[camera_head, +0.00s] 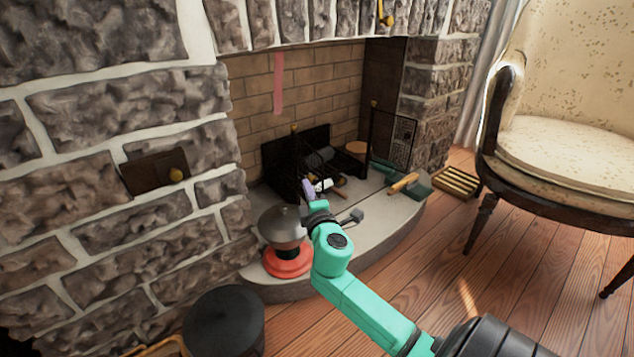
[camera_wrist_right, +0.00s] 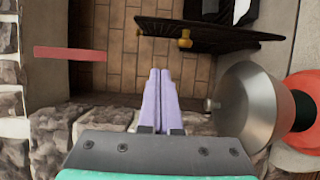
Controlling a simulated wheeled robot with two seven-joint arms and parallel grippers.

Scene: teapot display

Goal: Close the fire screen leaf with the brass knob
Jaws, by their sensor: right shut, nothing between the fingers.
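A black fire screen leaf (camera_head: 283,163) stands at the left of the hearth opening, with a small brass knob (camera_head: 294,128) at its top. A second leaf with a mesh panel (camera_head: 403,140) stands at the right, with its own brass knob (camera_head: 374,104). In the right wrist view a dark leaf (camera_wrist_right: 215,36) crosses the top, with a brass knob (camera_wrist_right: 184,42) on it. My right gripper (camera_head: 307,187) is shut and empty, in front of the hearth. In the wrist view its lilac fingertips (camera_wrist_right: 160,71) appear just below and left of the knob, apart from it.
A grey-domed object (camera_head: 281,221) on a red base (camera_head: 288,263) stands close beside my right gripper. A wooden-handled tool (camera_head: 405,182) lies on the hearth slab. A black bucket (camera_head: 224,318) stands front left and a chair (camera_head: 560,150) at right. The floor between is clear.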

